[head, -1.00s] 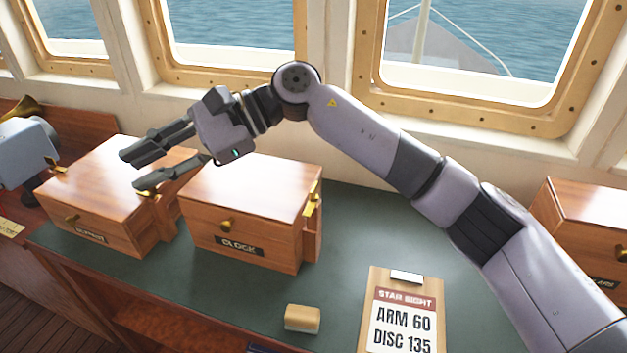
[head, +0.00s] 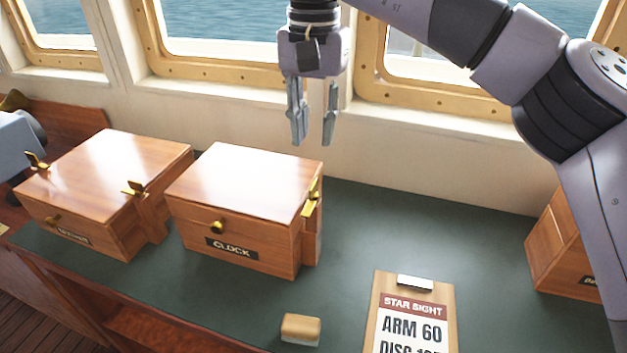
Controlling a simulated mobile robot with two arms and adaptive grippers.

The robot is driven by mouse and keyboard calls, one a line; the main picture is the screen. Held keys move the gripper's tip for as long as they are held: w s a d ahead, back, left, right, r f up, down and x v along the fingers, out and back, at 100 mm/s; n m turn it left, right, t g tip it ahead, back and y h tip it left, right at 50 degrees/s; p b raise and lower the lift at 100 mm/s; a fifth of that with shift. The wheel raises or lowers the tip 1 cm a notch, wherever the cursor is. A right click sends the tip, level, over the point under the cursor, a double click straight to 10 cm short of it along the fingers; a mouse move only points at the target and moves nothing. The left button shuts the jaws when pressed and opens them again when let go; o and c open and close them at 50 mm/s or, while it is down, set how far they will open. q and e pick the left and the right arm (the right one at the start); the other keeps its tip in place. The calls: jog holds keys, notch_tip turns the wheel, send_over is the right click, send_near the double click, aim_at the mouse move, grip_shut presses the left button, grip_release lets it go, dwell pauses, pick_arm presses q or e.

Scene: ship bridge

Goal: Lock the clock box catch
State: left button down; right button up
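The wooden clock box (head: 244,195) stands on the green desk top, its lid down, with a "CLOCK" label and a brass knob (head: 217,227) on its front. A brass catch (head: 311,203) sits on its right side, seen nearly edge-on; I cannot tell whether it is locked. My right gripper (head: 313,142) points down, behind and above the box's back right corner in the picture. Its fingers are apart with nothing between them, and it appears clear of the box. My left gripper is not in view.
Another wooden box (head: 105,180) with brass catches stands close on the left. A clipboard (head: 415,310) and a small tan block (head: 300,329) lie in front. A third box (head: 565,250) is at the right. The green desk top (head: 420,220) is clear between them.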

aim_at(313, 184)
notch_tip(313, 184, down, 10)
jog(key=shift+f+p, duration=0.15)
jog(key=shift+p, duration=0.2)
grip_shut()
dwell(0.5)
